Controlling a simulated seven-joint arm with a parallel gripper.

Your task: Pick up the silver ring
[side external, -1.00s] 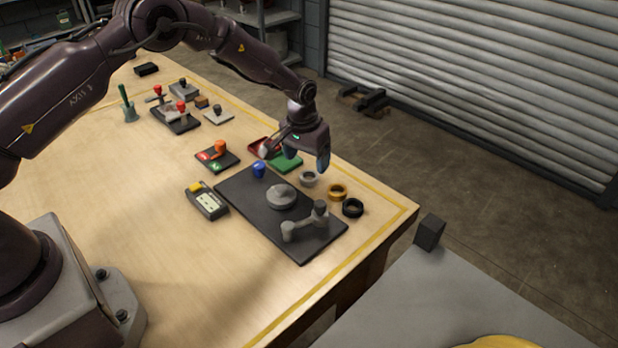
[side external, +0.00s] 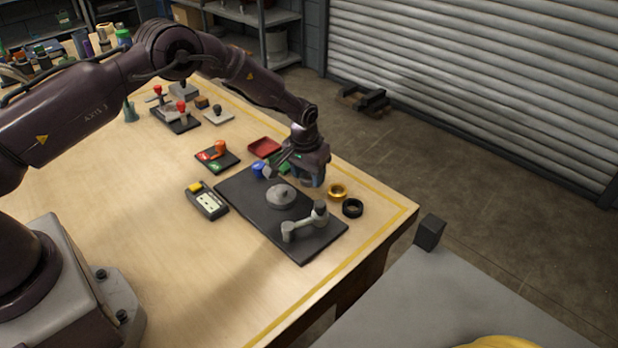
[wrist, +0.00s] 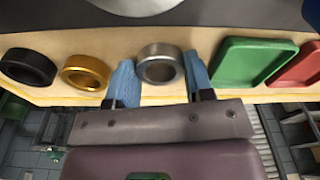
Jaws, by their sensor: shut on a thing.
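The silver ring (wrist: 160,64) lies on the wooden table in the wrist view, between the two blue fingers of my gripper (wrist: 160,82). The fingers stand on either side of it and are shut on it. In the side view my gripper (side external: 312,180) is low over the table at the right edge of the dark mat and hides the ring. The ring appears to be still at table height; any gap under it cannot be made out.
A gold ring (wrist: 86,72) and a black ring (wrist: 28,66) lie left of the silver ring in the wrist view. A green tray (wrist: 252,60) and a red tray (wrist: 300,66) lie to its right. The dark mat (side external: 240,195) carries a round grey part (side external: 281,196) and a grey handle (side external: 302,226).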

